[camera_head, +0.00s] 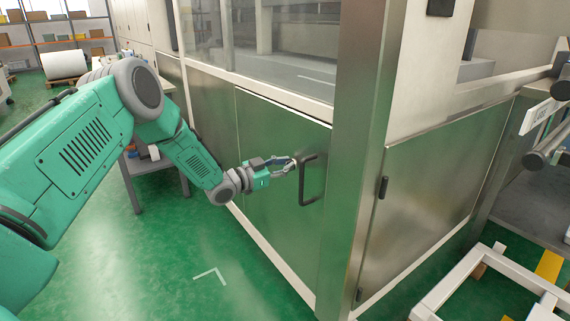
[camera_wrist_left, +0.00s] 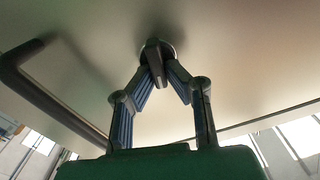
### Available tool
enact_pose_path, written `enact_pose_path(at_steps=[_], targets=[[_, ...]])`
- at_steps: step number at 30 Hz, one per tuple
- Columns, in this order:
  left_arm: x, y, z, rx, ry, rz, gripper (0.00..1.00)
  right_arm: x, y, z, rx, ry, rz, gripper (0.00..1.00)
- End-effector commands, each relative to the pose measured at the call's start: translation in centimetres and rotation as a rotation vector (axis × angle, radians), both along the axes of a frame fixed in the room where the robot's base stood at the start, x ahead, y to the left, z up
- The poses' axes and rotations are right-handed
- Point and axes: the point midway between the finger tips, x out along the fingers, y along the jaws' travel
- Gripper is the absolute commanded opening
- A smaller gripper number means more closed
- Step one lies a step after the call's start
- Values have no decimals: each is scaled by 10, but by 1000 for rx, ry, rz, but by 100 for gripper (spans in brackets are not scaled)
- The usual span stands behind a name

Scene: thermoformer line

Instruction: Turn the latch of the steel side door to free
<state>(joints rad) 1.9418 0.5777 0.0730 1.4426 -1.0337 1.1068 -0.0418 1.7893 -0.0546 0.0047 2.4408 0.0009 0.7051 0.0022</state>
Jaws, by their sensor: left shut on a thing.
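The steel side door (camera_head: 275,222) is a brushed metal panel on the left face of the machine. It looks closed in its frame. Its dark bar handle (camera_head: 310,182) stands near the right edge and also shows at left in the left wrist view (camera_wrist_left: 55,100). My left gripper (camera_head: 292,164) is at the door, just left of the handle. In the left wrist view, its two fingers close on the small dark latch (camera_wrist_left: 154,58), which sits on a round base against the door. The latch is roughly upright in that view. In the head view the fingers hide it. My right gripper is out of view.
A steel corner post (camera_head: 352,150) stands right of the door. Another steel panel (camera_head: 425,190) with a small dark handle lies beyond it. A white frame (camera_head: 465,270) stands at the lower right. The green floor (camera_head: 160,265) left of the door is mostly clear.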

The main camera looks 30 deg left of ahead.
Motion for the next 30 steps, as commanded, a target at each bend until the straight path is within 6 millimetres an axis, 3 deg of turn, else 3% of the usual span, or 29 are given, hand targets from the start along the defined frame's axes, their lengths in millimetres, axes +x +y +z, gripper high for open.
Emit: enact_pose_path(at_steps=[1, 30], targets=[[-3, 0, -7, 45, 0, 0, 0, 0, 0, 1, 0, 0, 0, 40], [-6, -4, -16, 891, -349, 0, 0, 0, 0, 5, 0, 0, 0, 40]])
